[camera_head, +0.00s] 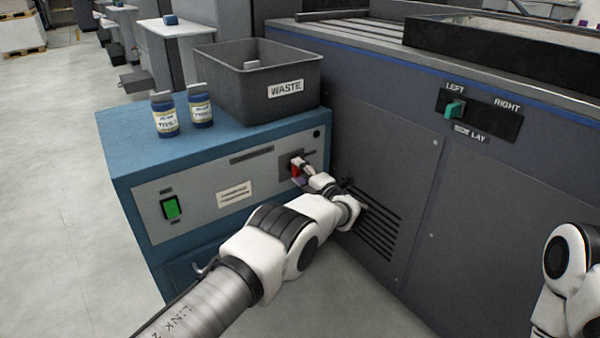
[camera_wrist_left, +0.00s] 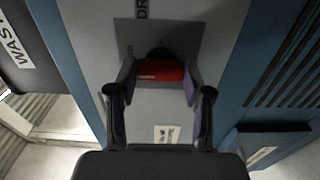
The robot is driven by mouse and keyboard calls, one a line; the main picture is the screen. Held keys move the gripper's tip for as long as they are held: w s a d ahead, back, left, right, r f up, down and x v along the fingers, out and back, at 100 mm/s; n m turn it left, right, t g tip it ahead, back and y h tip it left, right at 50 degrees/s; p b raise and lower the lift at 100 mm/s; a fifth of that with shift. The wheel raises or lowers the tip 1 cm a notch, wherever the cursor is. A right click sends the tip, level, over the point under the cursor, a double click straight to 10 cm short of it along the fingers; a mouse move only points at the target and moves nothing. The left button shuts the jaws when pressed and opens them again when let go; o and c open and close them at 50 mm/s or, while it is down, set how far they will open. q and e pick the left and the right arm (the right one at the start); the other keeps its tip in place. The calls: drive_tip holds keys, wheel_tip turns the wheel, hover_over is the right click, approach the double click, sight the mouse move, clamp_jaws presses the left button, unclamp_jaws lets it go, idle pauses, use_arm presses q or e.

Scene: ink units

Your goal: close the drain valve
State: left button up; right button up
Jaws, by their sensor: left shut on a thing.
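The drain valve has a red handle (camera_head: 296,168) on a dark plate at the right end of the blue cabinet's front panel. In the left wrist view the red handle (camera_wrist_left: 160,71) lies across the picture, below partly hidden lettering that starts "DR". My left gripper (camera_head: 303,174) is at the valve, and its two fingers (camera_wrist_left: 161,88) are shut on the red handle, one at each end. The fingers hide part of the handle in the head view. My right gripper is out of view; only part of my right arm shows at the lower right.
The blue cabinet (camera_head: 125,150) carries a black WASTE bin (camera_head: 287,104) and two labelled jars (camera_head: 164,118). A green switch (camera_head: 171,208) is at the panel's left. The large grey machine (camera_head: 385,150) stands close on the right, with a LEFT/RIGHT lever (camera_head: 455,109). Floor is clear at left.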

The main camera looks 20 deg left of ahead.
use_arm(q)
drive_tip(key=shift+r, duration=0.1)
idle(0.3)
drive_tip(key=o, duration=1.2)
drive_tip(key=shift+a, duration=0.1)
drive_tip(key=shift+c, duration=0.2)
drive_tip(key=v, duration=0.7)
drive_tip(key=shift+d, duration=0.25)
drive_tip(key=shift+s, duration=0.1)
